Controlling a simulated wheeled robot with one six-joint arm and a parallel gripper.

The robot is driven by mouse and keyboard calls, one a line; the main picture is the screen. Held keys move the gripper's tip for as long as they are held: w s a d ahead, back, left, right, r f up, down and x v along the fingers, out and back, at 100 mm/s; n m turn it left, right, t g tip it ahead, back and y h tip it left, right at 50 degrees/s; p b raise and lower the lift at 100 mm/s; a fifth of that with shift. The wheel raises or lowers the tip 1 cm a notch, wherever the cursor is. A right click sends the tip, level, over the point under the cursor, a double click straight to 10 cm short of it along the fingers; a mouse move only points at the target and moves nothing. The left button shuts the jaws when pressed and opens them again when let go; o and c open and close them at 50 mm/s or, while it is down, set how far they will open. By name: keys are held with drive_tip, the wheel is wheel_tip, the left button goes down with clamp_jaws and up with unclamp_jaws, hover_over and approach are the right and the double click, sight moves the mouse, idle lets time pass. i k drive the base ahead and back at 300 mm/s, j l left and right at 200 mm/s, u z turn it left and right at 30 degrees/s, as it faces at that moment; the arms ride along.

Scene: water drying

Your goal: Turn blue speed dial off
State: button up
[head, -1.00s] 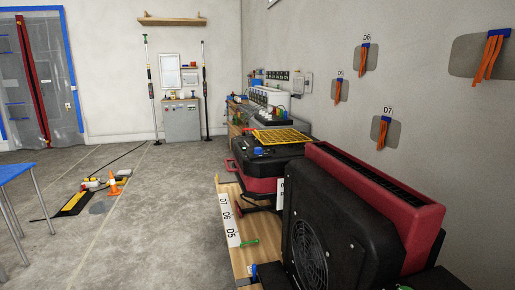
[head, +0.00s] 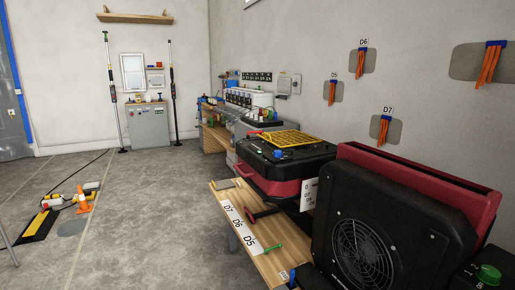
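A small blue knob (head: 278,155) sits on top of the black and red machine (head: 270,180) in the middle of the head view. It is too small to tell its setting. A second small blue part (head: 284,276) shows low in the view, at the wooden bench's front edge beside the large black and red fan unit (head: 365,250). I cannot tell which of these is the speed dial. My gripper is not in view.
A wooden bench (head: 240,200) carries a D5–D7 label strip, a red handle (head: 262,214) and a green handle (head: 268,248). A green knob (head: 488,273) is at the lower right. An orange cone (head: 82,200) stands on the left floor. The middle floor is open.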

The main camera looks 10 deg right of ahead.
sight(278, 153)
drive_tip(key=i+j, duration=1.1)
drive_tip(key=i+l, duration=0.2)
drive_tip(key=i, duration=0.25)
drive_tip(key=i+l+z, duration=0.1)
drive_tip(key=i, duration=0.35)
drive_tip(key=i+l, duration=0.1)
drive_tip(key=l, duration=0.15)
drive_tip(key=i+l, duration=0.1)
drive_tip(key=l, duration=0.1)
